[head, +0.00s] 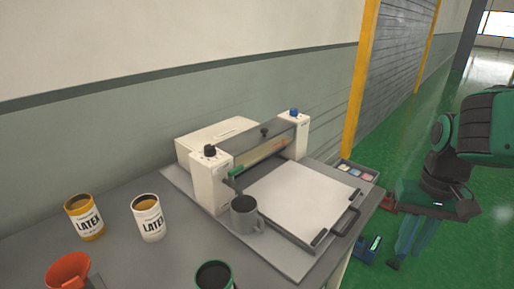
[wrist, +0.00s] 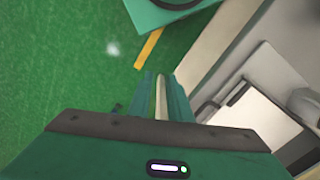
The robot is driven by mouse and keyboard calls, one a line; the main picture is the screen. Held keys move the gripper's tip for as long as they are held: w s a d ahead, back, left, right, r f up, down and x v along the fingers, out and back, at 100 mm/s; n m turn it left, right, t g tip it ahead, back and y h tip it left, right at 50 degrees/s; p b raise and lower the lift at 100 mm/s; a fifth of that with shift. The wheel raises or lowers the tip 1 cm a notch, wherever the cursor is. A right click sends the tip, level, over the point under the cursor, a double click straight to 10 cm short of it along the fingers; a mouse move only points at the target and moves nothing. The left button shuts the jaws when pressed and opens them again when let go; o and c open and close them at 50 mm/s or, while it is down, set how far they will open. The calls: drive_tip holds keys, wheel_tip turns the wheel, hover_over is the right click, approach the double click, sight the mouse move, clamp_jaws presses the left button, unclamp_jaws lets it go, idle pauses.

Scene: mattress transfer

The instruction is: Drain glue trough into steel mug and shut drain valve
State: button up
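The cream coating machine holds a long trough (head: 262,154) between its two end posts. A small dark green fitting, apparently the drain valve (head: 236,171), is at the trough's near-left end; its position cannot be told. The grey steel mug (head: 244,214) stands upright below it, at the left corner of the white sheet. Its contents are not clear. My gripper (wrist: 163,85) is off to the right of the bench, over the green floor and away from mug and valve. Its two fingers look close together with a pale strip between them; whether they are shut is unclear.
Two LATEX cans (head: 148,218) stand left on the grey bench (head: 185,245). An orange funnel-like container (head: 68,271) and a dark green cup (head: 214,275) are at the front. A small compartment tray (head: 357,173) sits on the right. The wall stands close behind; open floor lies right.

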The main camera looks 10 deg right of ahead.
drive_tip(key=n+g+y, duration=0.3)
drive_tip(key=n+y, duration=0.1)
drive_tip(key=n, duration=2.7)
approach(240, 166)
drive_tip(key=shift+a, duration=0.55)
drive_tip(key=shift+t+h, duration=0.3)
drive_tip(key=shift+s+d+x, duration=0.1)
drive_tip(key=shift+s+x, duration=0.05)
drive_tip(key=shift+x, duration=1.7)
drive_tip(key=shift+s+d+x, duration=0.1)
drive_tip(key=shift+s+x, duration=0.1)
drive_tip(key=shift+x, duration=1.65)
drive_tip(key=shift+c, duration=0.3)
